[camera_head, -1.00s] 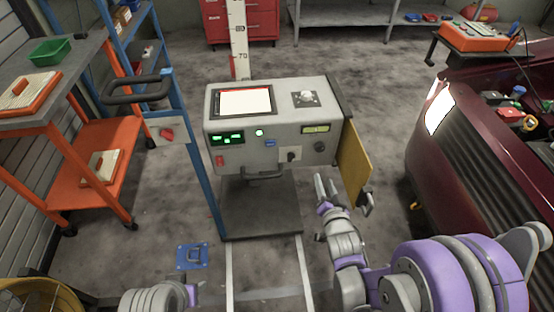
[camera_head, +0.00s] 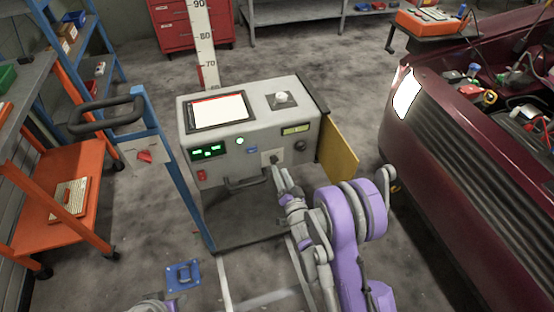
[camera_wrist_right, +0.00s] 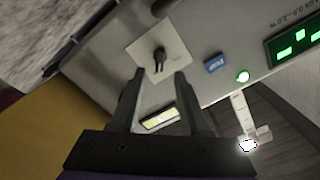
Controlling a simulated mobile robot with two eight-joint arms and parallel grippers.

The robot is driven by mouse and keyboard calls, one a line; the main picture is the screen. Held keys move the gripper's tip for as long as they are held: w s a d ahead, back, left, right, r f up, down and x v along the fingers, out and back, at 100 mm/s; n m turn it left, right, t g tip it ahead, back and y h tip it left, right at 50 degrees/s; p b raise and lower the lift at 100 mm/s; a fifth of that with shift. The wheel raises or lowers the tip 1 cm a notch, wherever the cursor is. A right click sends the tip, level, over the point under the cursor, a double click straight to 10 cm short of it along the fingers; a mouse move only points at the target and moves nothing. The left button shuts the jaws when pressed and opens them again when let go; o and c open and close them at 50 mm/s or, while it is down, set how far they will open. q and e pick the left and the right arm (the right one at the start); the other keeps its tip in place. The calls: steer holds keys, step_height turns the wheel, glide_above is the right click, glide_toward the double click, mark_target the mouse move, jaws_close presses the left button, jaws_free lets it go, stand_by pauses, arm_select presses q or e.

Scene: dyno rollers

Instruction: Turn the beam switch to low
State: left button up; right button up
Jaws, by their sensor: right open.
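The beam switch appears to be the small black knob on a pale square plate (camera_head: 264,156), on the front of the grey tester box (camera_head: 217,170). My right gripper (camera_head: 279,174) is just in front of the plate and partly covers it. In the right wrist view the knob (camera_wrist_right: 159,57) stands a little beyond and between the open fingertips (camera_wrist_right: 160,75). The fingers look empty and apart from the knob. Its marks are too small to read. Only a bit of my left arm shows at the bottom edge, with its gripper out of sight.
A yellow flap (camera_head: 338,152) stands open at the box's right side. A black handle (camera_head: 245,183) sits below the panel. A blue post (camera_head: 175,180) with a red knob (camera_head: 145,156) is at left. The dark red car (camera_head: 470,170) stands at right.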

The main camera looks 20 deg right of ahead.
mark_target(276, 162)
steer(key=w, duration=0.5)
steer(key=shift+a, duration=0.1)
jaws_close()
